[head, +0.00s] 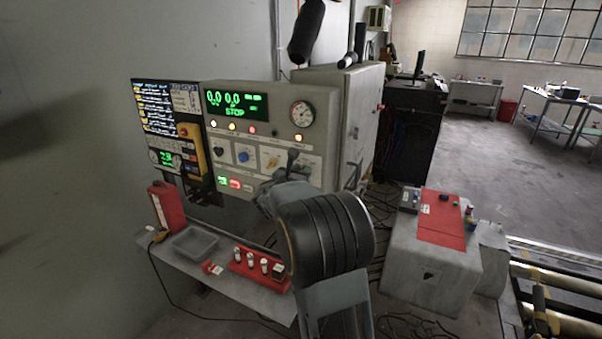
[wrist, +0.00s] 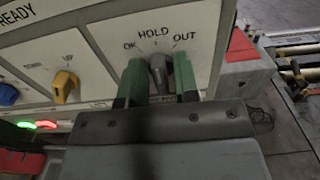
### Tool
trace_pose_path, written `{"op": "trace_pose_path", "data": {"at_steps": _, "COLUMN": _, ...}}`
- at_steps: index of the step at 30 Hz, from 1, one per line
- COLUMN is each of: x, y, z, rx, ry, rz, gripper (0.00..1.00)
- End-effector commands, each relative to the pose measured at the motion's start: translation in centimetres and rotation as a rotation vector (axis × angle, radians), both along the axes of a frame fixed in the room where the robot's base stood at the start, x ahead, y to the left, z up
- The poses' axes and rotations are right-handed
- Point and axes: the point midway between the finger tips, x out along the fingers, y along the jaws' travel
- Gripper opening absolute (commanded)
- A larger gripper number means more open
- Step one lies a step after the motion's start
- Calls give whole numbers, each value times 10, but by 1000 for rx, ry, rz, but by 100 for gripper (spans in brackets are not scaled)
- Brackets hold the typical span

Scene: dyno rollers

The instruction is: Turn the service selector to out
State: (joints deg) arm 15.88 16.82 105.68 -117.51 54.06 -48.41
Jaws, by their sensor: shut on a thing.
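The service selector (wrist: 158,72) is a grey knob on a pale panel, with the labels OK, HOLD and OUT above it from left to right. In the wrist view its upper end points up, roughly toward HOLD; the exact mark is hard to tell. My gripper (wrist: 160,84) has green-padded fingers on the left and right sides of the knob and is shut on it. The fingers and the gripper body hide the knob's lower part. In the head view my gripper (head: 276,188) is at the right end of the control box's lower row, mostly hidden by my wrist.
A yellow knob (wrist: 66,85) and a blue knob (wrist: 8,94) sit left on the same panel. Below the control box, a shelf (head: 222,279) holds a red bottle (head: 167,207), a grey tray (head: 194,243) and a red rack (head: 258,268). A red-topped machine (head: 435,244) stands right.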

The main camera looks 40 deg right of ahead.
Motion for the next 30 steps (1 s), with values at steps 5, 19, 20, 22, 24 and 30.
{"op": "trace_pose_path", "data": {"at_steps": 5, "x": 0, "y": 0, "z": -1, "rx": 4, "ry": -7, "rz": 0, "gripper": 5}}
{"op": "trace_pose_path", "data": {"at_steps": 19, "x": -2, "y": -1, "z": -9, "rx": 133, "ry": -254, "rz": 0, "gripper": 5}}
{"op": "trace_pose_path", "data": {"at_steps": 20, "x": -2, "y": -1, "z": -9, "rx": 145, "ry": -276, "rz": 0, "gripper": 5}}
{"op": "trace_pose_path", "data": {"at_steps": 22, "x": -3, "y": -1, "z": -8, "rx": 171, "ry": -326, "rz": 0, "gripper": 5}}
{"op": "trace_pose_path", "data": {"at_steps": 24, "x": -3, "y": -1, "z": -8, "rx": 197, "ry": -373, "rz": 0, "gripper": 5}}
{"op": "trace_pose_path", "data": {"at_steps": 30, "x": -3, "y": -2, "z": -7, "rx": 261, "ry": -490, "rz": -1, "gripper": 5}}
